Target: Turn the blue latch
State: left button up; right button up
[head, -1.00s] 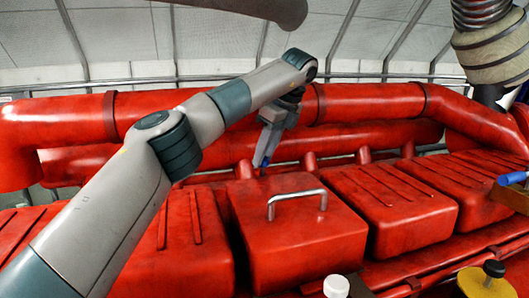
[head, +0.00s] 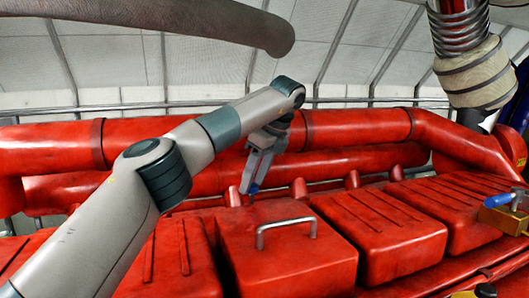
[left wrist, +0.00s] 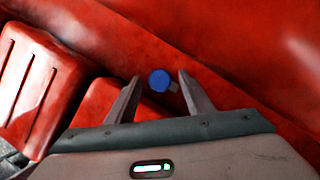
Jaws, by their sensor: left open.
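A small blue part (head: 253,190), which looks like the blue latch, shows at the tips of my left gripper (head: 254,179), behind the red block with the metal handle. In the left wrist view the blue part (left wrist: 159,80) looks round, with a small grey piece at its lower right. The left gripper (left wrist: 160,84) is open, one finger on each side of the blue part. I cannot tell whether either finger touches it. My right gripper is not in view.
A red block (head: 310,265) with a metal handle (head: 287,227) stands in front of the left gripper. Red pipes (head: 350,127) run behind it. Another blue handle (head: 497,200) sits on a brass fitting at the right.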

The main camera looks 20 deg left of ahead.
pick_arm(q)
jog(key=p+v, duration=0.5)
jog(key=v, duration=1.2)
jog(key=shift+s+d, duration=0.15)
